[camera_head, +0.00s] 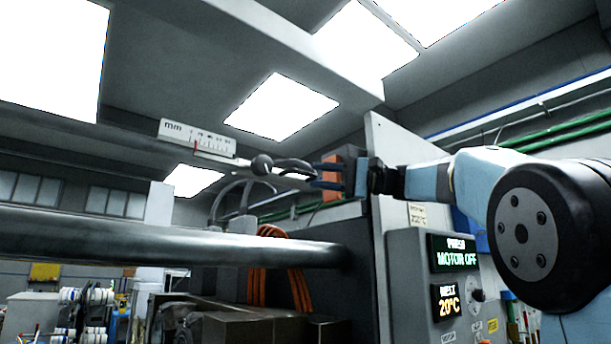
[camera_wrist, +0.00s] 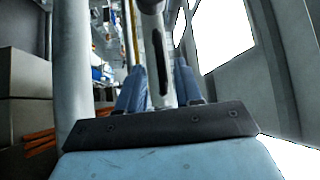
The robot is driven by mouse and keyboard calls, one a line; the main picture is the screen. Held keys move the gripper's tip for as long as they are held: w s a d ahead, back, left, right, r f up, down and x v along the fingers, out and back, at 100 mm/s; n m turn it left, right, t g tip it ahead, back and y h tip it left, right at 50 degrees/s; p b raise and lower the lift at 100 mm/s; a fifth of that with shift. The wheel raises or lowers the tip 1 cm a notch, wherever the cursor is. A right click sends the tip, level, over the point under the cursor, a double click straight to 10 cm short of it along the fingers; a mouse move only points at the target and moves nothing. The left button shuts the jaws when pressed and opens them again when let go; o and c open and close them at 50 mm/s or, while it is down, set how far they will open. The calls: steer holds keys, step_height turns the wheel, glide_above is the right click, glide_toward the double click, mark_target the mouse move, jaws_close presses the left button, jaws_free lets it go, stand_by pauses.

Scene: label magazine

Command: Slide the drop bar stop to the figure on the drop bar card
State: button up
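A white ruler plate marked mm (camera_head: 197,138) hangs at upper centre in the head view, with a red pointer (camera_head: 195,147) near the left of its scale. Below its right end is a dark round knob (camera_head: 262,164) with a dark loop beside it, apparently the drop bar stop. A thin grey bar, apparently the drop bar (camera_head: 245,161), runs behind it. My gripper (camera_head: 318,175) points left at the loop's right end, fingers apart. In the wrist view, a grey bar with a dark part (camera_wrist: 158,60) shows between the fingers; contact is unclear. A small cream card (camera_head: 421,215) is unreadable.
A thick steel bar (camera_head: 170,238) crosses the head view below the ruler. An upright pale plate (camera_head: 385,200) stands behind my wrist.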

mark_target(308, 175)
steer(key=shift+x, duration=2.15)
steer(key=shift+c, duration=0.5)
jaws_close()
steer(key=shift+f, duration=0.1)
